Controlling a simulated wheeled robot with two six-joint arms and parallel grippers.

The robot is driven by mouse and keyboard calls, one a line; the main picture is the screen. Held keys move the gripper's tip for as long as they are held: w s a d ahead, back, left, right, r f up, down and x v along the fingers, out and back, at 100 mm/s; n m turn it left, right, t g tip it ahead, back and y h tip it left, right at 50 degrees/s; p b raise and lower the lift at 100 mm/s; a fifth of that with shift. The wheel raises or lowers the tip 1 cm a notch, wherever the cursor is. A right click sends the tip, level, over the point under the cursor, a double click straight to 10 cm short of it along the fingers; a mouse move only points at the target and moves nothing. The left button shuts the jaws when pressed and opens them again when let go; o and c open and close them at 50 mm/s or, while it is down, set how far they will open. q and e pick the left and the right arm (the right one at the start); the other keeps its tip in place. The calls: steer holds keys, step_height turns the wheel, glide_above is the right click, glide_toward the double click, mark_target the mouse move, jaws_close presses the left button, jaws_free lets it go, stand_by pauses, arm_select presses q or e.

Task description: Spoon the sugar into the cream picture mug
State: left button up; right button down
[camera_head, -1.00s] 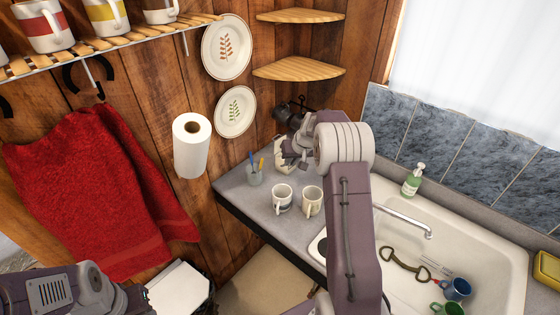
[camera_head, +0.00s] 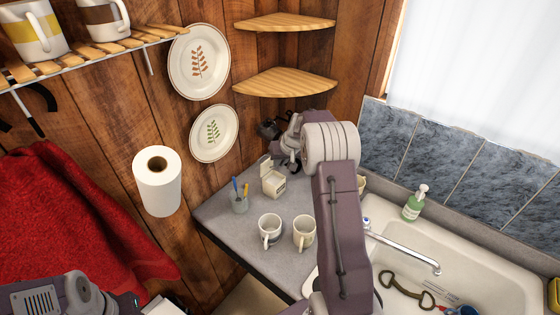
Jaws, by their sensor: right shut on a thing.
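Two mugs stand on the grey counter. The right one, a cream mug (camera_head: 304,233), has its handle toward the front; its picture is hard to make out. The left one, a white mug (camera_head: 270,229), has a dark band or picture. Behind them is a small cream box (camera_head: 273,185) with its lid raised, perhaps the sugar; I cannot see inside. My right gripper (camera_head: 268,129) is a dark shape in the back corner, beyond the box, partly behind my wrist. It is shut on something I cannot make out. My left arm is at the bottom left, its fingers unclear.
A grey cup (camera_head: 239,204) with blue and yellow handles stands left of the box. A soap bottle (camera_head: 414,205), a tap (camera_head: 405,248) and a sink are on the right. A paper roll (camera_head: 158,184) and plates hang on the wall. Corner shelves (camera_head: 284,84) are above my right gripper.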

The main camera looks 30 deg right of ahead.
step_height(320, 180, down, 9)
steer(key=b, duration=0.5)
step_height(320, 180, up, 10)
steer(key=p, duration=0.9)
steer(key=shift+w+d, duration=0.1)
steer(key=shift+w, duration=0.05)
steer(key=s+a+f+b, duration=0.2)
steer(key=s+b, duration=1.5)
steer(key=s, duration=0.9)
steer(key=shift+s+f+b, duration=0.15)
steer(key=shift+s+b, duration=0.15)
